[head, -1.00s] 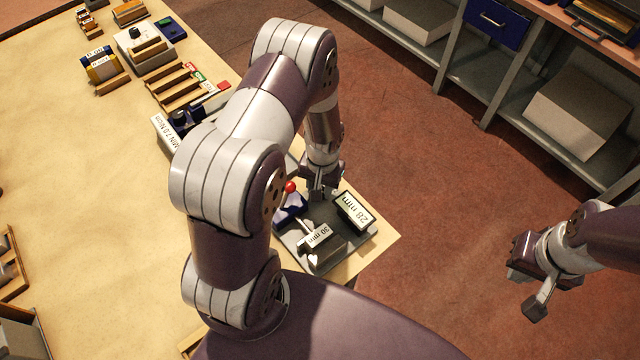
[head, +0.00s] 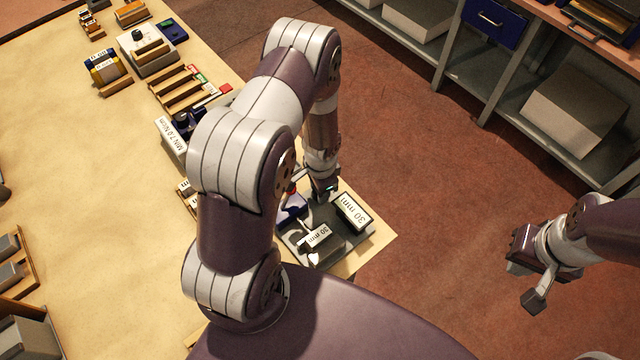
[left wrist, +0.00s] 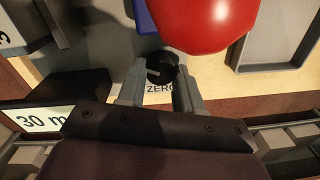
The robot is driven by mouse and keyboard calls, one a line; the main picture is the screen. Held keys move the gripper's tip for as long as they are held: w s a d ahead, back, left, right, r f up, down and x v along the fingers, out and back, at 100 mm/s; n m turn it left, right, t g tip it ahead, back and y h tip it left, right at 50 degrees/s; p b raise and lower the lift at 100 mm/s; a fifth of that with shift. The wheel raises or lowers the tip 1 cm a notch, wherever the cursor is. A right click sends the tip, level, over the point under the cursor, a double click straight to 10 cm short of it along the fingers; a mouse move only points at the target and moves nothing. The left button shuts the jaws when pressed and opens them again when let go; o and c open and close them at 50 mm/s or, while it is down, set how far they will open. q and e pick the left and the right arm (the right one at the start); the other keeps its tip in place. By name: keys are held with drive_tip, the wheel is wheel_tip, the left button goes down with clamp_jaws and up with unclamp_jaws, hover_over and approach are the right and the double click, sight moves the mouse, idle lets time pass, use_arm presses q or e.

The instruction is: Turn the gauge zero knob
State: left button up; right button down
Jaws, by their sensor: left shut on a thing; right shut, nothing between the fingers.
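The gauge (head: 295,245) sits on a dark plate at the table's near right corner. Its zero knob (left wrist: 161,66) is small and black with a pale pointer line, above a ZERO label (left wrist: 160,88) in the left wrist view. My left gripper (left wrist: 160,82) is shut on the knob, one finger on each side. In the head view the left gripper (head: 322,188) is over the plate and the knob is hidden. The raised display (head: 352,212) reads 30 mm; a block's label (head: 315,240) also reads 30 mm. My right gripper (head: 530,280) is shut and empty, over the floor.
A torque device (head: 172,140) marked in Ncm and wooden racks (head: 180,88) stand farther along the table. A shelf unit (head: 460,75) stands across the floor. The table's middle is clear.

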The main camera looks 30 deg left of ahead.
use_arm(q)
drive_tip(key=shift+r+m, duration=0.1)
drive_tip(key=shift+m, duration=0.4)
drive_tip(key=o, duration=1)
drive_tip(key=shift+o, duration=0.2)
wheel_tip(320, 180, up, 13)
drive_tip(key=shift+s+d+b, duration=0.15)
drive_tip(key=shift+s+b, duration=0.05)
drive_tip(key=shift+b, duration=0.25)
drive_tip(key=shift+f, duration=0.2)
